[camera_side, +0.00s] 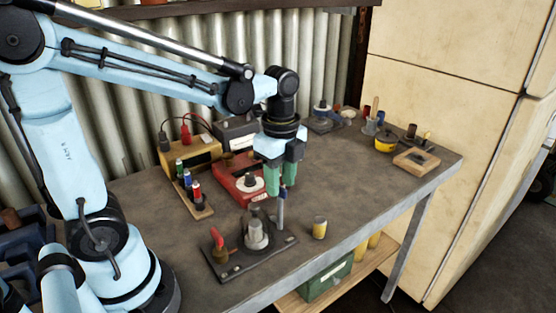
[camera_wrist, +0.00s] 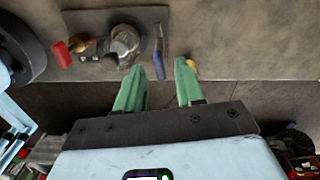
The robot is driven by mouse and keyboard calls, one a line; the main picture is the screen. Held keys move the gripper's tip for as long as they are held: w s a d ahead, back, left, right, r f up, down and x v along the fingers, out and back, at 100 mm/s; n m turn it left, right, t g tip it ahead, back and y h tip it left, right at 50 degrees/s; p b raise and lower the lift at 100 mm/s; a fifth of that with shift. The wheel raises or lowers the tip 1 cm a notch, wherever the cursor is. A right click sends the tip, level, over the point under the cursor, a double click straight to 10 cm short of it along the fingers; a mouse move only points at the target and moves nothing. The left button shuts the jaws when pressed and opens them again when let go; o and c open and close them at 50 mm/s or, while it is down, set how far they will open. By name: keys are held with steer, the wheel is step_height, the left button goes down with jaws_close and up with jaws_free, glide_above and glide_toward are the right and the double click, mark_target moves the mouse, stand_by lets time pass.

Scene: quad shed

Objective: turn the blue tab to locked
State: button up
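The blue tab (camera_side: 281,212) stands upright at the right end of a dark base plate (camera_side: 222,268) near the table's front edge. A grey cylindrical body (camera_side: 257,234) and a red tab (camera_side: 216,238) are on the same plate. My gripper (camera_side: 280,193) points down just above the blue tab, its green fingers partly overlapping it in the side view. In the wrist view, the blue tab (camera_wrist: 158,62) appears in the gap between the two spread fingertips (camera_wrist: 159,68). The fingers are apart, and I see no clear contact. Any lock marking is too small to read.
A small yellow can (camera_side: 319,228) stands right of the plate. Behind are a red box with a dial (camera_side: 238,180), a rack of small cylinders (camera_side: 196,200) and a yellow meter box (camera_side: 190,154). The tabletop to the right of my gripper is mostly clear.

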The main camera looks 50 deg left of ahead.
steer(key=shift+f, duration=0.65)
jaws_close()
